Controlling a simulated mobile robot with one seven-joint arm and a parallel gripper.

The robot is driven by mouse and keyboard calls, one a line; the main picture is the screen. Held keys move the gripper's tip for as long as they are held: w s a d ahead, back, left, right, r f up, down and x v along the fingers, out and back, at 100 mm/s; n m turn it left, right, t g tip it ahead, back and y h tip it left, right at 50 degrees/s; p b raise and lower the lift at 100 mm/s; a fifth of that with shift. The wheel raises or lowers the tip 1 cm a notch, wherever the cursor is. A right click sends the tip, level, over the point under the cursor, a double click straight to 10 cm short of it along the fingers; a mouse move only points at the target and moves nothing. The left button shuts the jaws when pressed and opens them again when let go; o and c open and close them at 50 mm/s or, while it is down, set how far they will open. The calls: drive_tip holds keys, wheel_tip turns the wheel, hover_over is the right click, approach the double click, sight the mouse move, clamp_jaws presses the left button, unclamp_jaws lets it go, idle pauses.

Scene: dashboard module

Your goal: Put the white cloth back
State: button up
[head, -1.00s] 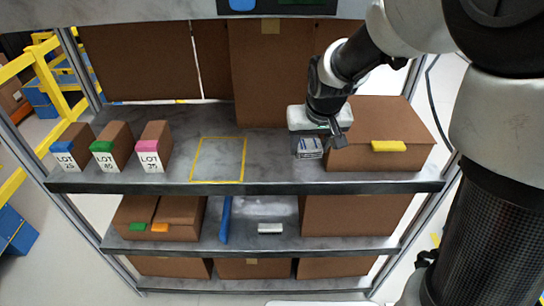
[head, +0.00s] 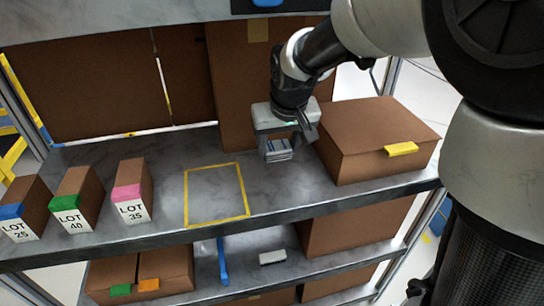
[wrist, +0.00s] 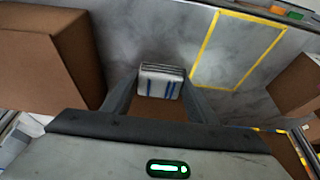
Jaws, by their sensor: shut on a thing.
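The white cloth (head: 278,151) is a small folded stack with blue stripes. It is right of and behind a yellow-outlined rectangle (head: 215,196) on the upper shelf. My gripper (head: 288,138) is shut on the cloth from above. In the wrist view the cloth (wrist: 160,82) sits between the two fingers of my gripper (wrist: 160,100), with the yellow outline (wrist: 238,50) at its upper right. The marked rectangle is empty. I cannot tell how far the cloth is above the shelf.
A large brown box (head: 375,140) with a yellow tab stands right of the cloth. Tall brown boxes (head: 235,75) stand behind. LOT-labelled boxes (head: 75,200) stand at the left. The lower shelf holds boxes, a blue strip (head: 222,262) and a white block (head: 272,257).

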sight(273, 183)
drive_tip(key=shift+w+a, duration=0.2)
drive_tip(key=shift+a, duration=0.15)
drive_tip(key=shift+f+b, duration=0.7)
drive_tip(key=shift+f, duration=4.4)
drive_tip(key=o, duration=1.1)
drive_tip(key=shift+r, duration=0.1)
drive_tip(key=shift+r, duration=0.25)
drive_tip(key=p+v, duration=0.1)
drive_tip(key=v, duration=1)
drive_tip(key=s+d+r+m, duration=0.1)
drive_tip(key=s+d+r, duration=0.1)
drive_tip(key=s+d, duration=0.2)
drive_tip(key=s+d+r+m, duration=0.1)
drive_tip(key=s+d, duration=0.3)
drive_tip(key=s, duration=0.4)
drive_tip(key=s+d+r+m+t+h, duration=0.1)
drive_tip(key=s+d+r, duration=0.2)
drive_tip(key=s, duration=0.3)
drive_tip(key=shift+s+d+r, duration=0.1)
drive_tip(key=shift+d, duration=0.3)
drive_tip(key=shift+s+d+r, duration=0.1)
drive_tip(key=shift+d+r, duration=0.05)
drive_tip(key=shift+d, duration=0.3)
